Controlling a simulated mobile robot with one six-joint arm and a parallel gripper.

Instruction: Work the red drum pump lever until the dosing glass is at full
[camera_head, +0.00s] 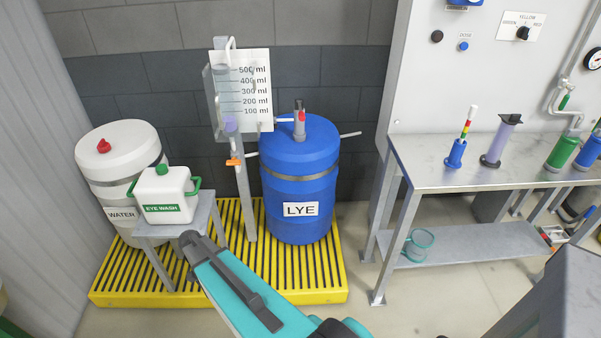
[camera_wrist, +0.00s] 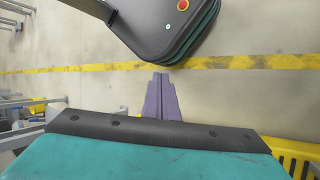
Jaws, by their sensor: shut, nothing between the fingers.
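The blue LYE drum (camera_head: 300,180) stands on a yellow grated pallet in the head view. A grey pump with a small red part (camera_head: 300,116) rises from its lid. The dosing glass (camera_head: 222,85) stands upright left of the drum, before a white scale marked 100 to 500 ml. Lilac shows near its bottom, below the 100 ml mark. My gripper (camera_wrist: 161,80) has its lilac fingers together and empty in the wrist view, apart from the drum and pump.
A white WATER drum (camera_head: 122,165) with a red cap and an EYE WASH box (camera_head: 163,194) on a small stand are at the left. A metal bench (camera_head: 430,172) is at the right. The yellow pallet (camera_head: 320,296) edges the floor. An orange tap (camera_head: 234,161) is under the glass.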

